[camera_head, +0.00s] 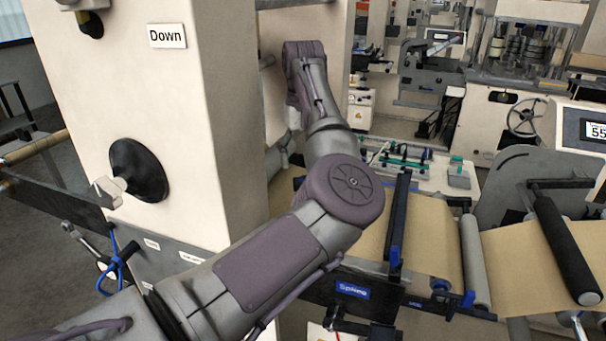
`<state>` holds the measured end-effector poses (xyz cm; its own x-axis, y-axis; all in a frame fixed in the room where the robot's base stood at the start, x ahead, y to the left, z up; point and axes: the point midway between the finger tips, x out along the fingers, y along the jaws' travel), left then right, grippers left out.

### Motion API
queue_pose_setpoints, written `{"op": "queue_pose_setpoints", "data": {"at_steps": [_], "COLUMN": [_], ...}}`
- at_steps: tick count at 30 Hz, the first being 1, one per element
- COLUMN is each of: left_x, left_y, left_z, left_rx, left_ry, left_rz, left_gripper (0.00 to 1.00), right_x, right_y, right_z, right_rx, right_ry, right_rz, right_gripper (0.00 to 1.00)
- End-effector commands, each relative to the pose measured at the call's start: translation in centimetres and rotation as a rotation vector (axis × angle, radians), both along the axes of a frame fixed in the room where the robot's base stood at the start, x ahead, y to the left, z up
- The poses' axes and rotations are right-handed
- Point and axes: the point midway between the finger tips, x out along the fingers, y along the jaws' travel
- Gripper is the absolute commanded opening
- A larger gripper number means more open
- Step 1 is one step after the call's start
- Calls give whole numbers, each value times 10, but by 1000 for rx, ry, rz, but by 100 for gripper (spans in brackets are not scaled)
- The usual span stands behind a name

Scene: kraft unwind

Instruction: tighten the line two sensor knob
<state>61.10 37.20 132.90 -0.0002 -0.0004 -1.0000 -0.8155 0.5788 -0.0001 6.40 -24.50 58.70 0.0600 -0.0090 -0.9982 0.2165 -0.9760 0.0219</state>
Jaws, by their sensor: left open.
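My left arm comes in from the bottom left, bends at a round joint and reaches up to a wrist beside the cream machine column (190,100). My left gripper (290,145) is small and mostly hidden beyond the forearm, close to the column's right side; it is open. I cannot see whether it touches anything. No knob can be made out clearly at the gripper. A black round disc (138,170) with a pale grip (108,191) sits on the column's front face; I cannot tell whether it is the line two sensor knob. My right gripper is not in view.
Brown kraft web (520,265) runs over a grey roller (474,260) and under a black roller (567,250) at the right. A dark bar with a blue label (353,290) lies below my arm. A "Down" sign (167,36) is on the column. More machines stand behind.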

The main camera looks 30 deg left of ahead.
Motion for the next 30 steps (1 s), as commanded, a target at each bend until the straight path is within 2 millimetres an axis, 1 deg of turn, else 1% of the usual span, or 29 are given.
{"op": "queue_pose_setpoints", "data": {"at_steps": [1,3,6,9,12,15,19,22,23,30], "left_x": [-1,-1,-1,0,0,0,0,0,0,0], "left_y": [-1,-1,0,0,0,0,0,0,0,0], "left_z": [-7,-20,-37,-49,-57,-61,-62,-62,-62,-62], "left_rx": [1,0,0,0,0,-1,0,0,0,0], "left_ry": [4,4,2,2,0,-1,-1,-1,-1,-1], "left_rz": [1,0,1,0,0,0,0,0,0,0], "left_gripper": [76,76,76,76,76,76,76,76,73,33], "right_x": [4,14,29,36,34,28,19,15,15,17], "right_y": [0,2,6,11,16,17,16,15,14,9], "right_z": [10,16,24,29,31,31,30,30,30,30], "right_rx": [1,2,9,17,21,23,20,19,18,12], "right_ry": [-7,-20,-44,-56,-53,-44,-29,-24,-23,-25], "right_rz": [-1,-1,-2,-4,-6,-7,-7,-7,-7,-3], "right_gripper": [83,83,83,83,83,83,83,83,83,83]}}
